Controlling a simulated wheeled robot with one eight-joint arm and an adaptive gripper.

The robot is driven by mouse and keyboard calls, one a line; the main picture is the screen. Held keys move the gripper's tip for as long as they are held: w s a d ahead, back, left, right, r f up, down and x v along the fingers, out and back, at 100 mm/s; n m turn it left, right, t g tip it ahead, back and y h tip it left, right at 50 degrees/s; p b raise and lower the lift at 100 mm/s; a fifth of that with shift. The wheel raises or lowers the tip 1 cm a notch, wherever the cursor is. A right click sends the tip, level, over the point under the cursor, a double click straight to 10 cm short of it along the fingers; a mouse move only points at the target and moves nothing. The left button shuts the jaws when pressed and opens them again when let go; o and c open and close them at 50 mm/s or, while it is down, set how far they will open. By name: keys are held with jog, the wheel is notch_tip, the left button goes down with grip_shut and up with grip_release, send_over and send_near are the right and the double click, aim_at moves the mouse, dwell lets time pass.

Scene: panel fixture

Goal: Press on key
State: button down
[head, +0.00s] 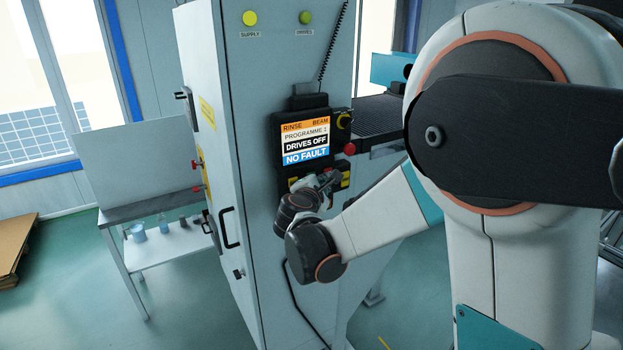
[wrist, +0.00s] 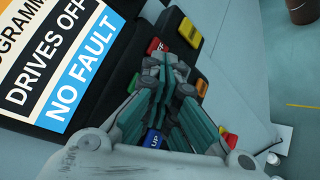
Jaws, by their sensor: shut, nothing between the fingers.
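My gripper (head: 328,180) is shut and empty, in front of the key panel under the display. In the wrist view its fingertips (wrist: 166,62) lie over the dark key panel, close to a red key (wrist: 156,46); I cannot tell whether they touch it. A yellow key (wrist: 190,32) is at the upper right. I read no key as "on"; several keys are partly hidden by my gripper.
The display (head: 306,144) reads PROGRAMME 1, DRIVES OFF, NO FAULT. A red button (head: 349,149) and a yellow-ringed switch (head: 344,121) sit right of it. A yellow SUPPLY lamp (head: 250,18) and a green lamp (head: 306,18) are above. A table (head: 150,206) stands left of the cabinet.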

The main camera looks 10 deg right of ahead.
jog(key=shift+w, duration=0.15)
jog(key=shift+w+a, duration=0.1)
jog(key=shift+w, duration=0.15)
jog(key=shift+w+a, duration=0.15)
jog(key=shift+w, duration=0.25)
dwell(0.9)
jog(key=shift+s+b, duration=0.15)
jog(key=shift+b, duration=0.15)
jog(key=shift+s+d, duration=0.25)
jog(key=shift+s, duration=0.4)
jog(key=shift+s, duration=0.1)
jog(key=s, duration=0.1)
jog(key=s+d, duration=0.1)
jog(key=s, duration=0.2)
jog(key=shift+s+d, duration=0.25)
jog(key=shift+d, duration=0.05)
jog(key=shift+s, duration=0.1)
dwell(0.4)
